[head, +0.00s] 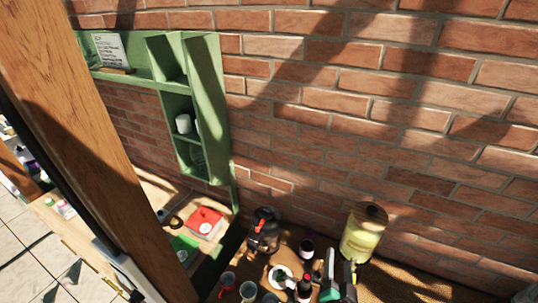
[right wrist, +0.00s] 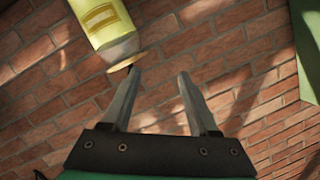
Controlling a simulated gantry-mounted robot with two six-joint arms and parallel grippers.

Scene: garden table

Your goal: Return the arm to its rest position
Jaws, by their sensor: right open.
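My right gripper (right wrist: 158,75) is open in the right wrist view, its two grey fingers apart with only brick wall showing between them. In the head view my right gripper (head: 337,268) is at the bottom, seen from above over the table (head: 385,290), near the cups and bottles. A yellow glass jar with a wooden lid (head: 362,238) stands just right of it against the wall. The jar also shows upside down in the right wrist view (right wrist: 103,22), beyond the left fingertip; I cannot tell the gap. I cannot make out my left gripper.
Left of my right gripper stand a dark bottle (head: 304,288), a white plate (head: 281,276), cups and a dark, red-trimmed pot (head: 264,232). A red box (head: 205,223) lies further left. A green shelf (head: 205,110) hangs on the brick wall. A wooden post (head: 75,130) crosses the left side.

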